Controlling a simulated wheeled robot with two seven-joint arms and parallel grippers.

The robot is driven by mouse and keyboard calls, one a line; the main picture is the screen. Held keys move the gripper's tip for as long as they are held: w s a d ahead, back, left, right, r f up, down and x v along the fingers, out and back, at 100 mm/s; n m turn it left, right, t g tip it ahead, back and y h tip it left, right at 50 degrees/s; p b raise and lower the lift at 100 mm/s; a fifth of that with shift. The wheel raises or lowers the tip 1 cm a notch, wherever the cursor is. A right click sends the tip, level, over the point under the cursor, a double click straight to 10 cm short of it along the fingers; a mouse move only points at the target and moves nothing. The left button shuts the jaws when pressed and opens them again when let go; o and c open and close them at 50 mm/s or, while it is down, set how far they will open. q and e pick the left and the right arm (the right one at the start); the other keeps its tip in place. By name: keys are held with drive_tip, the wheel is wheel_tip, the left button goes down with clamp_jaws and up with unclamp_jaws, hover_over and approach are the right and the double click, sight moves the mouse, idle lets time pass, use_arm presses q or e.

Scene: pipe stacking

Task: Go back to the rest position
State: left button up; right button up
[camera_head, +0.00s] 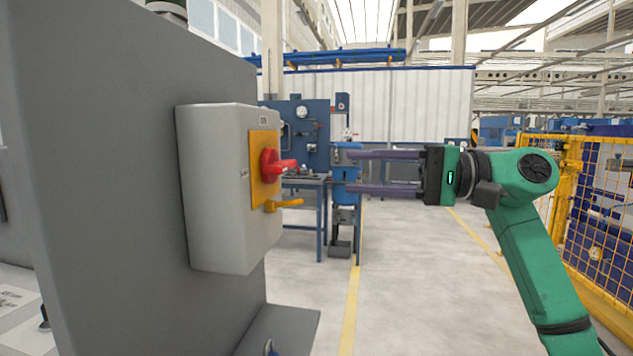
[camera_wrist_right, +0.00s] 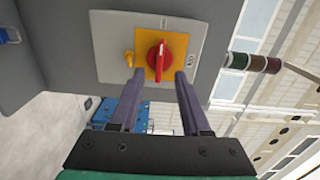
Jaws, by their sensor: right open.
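My right gripper (camera_head: 347,171) is open and empty in the head view, at the end of my green arm. Its two purple fingers point left toward a grey switch box (camera_head: 215,190), with a gap between them and the box. The box has a yellow plate (camera_head: 258,150) with a red rotary handle (camera_head: 270,163) and a small yellow lever (camera_head: 285,204) below it. In the right wrist view the open fingers (camera_wrist_right: 158,75) point at the box, and the red handle (camera_wrist_right: 158,62) shows between and beyond them. My left gripper is not in view.
The box is fixed to a tall grey panel (camera_head: 110,180) on the left. A blue workbench machine (camera_head: 310,125) stands behind. A yellow mesh fence (camera_head: 600,200) is at the right. The floor (camera_head: 410,270) around the gripper is open.

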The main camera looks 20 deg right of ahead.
drive_tip(key=shift+v, duration=1.4)
